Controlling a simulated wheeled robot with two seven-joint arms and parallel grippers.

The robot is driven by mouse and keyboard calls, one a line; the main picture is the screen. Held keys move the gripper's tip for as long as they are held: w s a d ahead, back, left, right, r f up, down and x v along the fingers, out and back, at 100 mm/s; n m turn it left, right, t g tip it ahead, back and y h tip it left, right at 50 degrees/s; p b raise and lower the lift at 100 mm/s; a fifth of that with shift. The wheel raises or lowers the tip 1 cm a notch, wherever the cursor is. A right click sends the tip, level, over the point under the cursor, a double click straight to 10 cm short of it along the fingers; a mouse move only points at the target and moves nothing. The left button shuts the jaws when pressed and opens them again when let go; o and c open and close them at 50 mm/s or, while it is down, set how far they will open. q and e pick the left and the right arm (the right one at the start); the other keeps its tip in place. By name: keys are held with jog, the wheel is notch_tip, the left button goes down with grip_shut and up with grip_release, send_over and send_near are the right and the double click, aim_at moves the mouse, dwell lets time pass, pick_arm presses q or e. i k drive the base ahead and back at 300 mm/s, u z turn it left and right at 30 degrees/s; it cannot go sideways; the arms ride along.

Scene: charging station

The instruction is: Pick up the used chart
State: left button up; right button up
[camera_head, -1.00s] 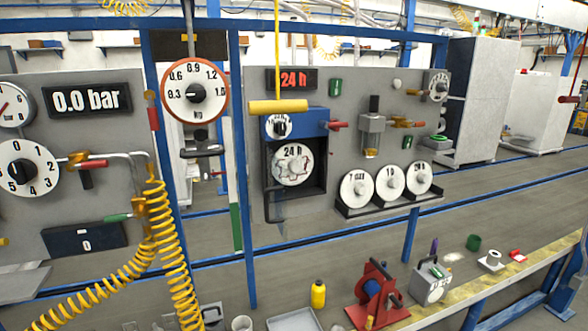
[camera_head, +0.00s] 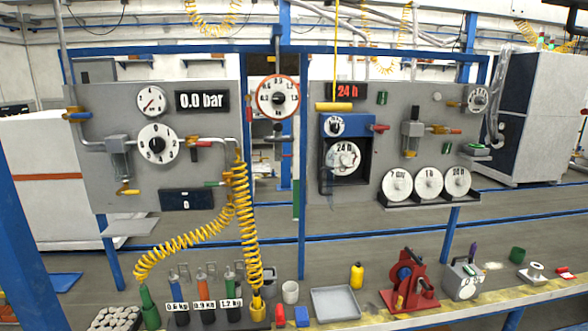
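A round white chart marked "24 h" (camera_head: 343,158) sits in the open front of a blue-topped recorder box (camera_head: 347,128) on the right grey panel. Dark marks and a central hub show on it, but the detail is too small to read. Three more round white charts stand upright side by side on a dark rack to its right: one marked "7" (camera_head: 397,184), one marked "1" (camera_head: 428,182) and one marked "24 h" (camera_head: 457,181). Neither of my grippers is in view.
Below the panels is a workbench with a grey tray (camera_head: 336,303), a yellow bottle (camera_head: 357,275), a red reel device (camera_head: 408,281) and labelled cylinders (camera_head: 206,299). A yellow coiled hose (camera_head: 243,225) hangs in front of the left panel. A blue post (camera_head: 302,200) stands between the panels.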

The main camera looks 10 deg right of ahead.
aim_at(341, 156)
jog(key=u, duration=0.2)
jog(key=k, duration=0.4)
jog(key=z, duration=0.65)
jog(key=i, duration=0.65)
jog(key=z, duration=0.45)
jog(key=i, duration=0.8)
jog(key=u, duration=0.95)
jog(key=i, duration=0.4)
jog(key=u, duration=0.35)
